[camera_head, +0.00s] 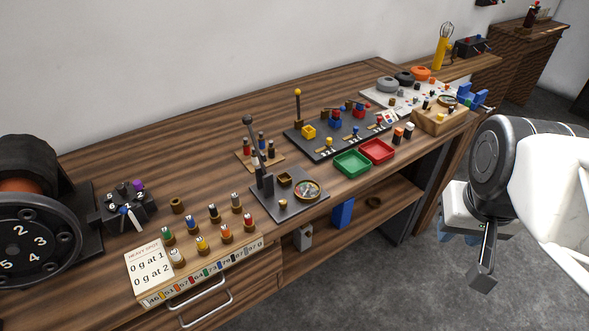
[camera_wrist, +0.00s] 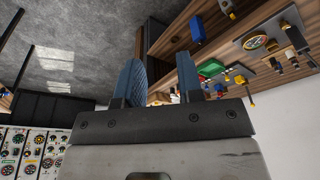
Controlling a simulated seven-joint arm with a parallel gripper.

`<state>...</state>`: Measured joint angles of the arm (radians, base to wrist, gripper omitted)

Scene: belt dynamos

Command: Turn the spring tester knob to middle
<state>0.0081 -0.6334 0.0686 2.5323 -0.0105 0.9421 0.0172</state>
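The likely spring tester (camera_head: 288,207) is a dark grey plate on the bench with a tall black-knobbed lever, a round dial, a small square cup and a small brass-coloured knob (camera_head: 283,203) near its front edge. I cannot read the knob's setting. The tester (camera_wrist: 262,40) also shows tilted at the upper right of the wrist view. My gripper (camera_wrist: 158,68) has two blue fingers standing apart with nothing between them. In the head view it hangs at the right, off the bench front and well away from the tester; its fingers are mostly hidden there.
Numbered coloured pegs stand in a wooden rack (camera_head: 195,272) left of the tester. A green tray (camera_head: 352,163) and a red tray (camera_head: 377,151) lie to its right. Upright levers rise from the tester and the dark board (camera_head: 325,150) behind. Floor space before the bench is clear.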

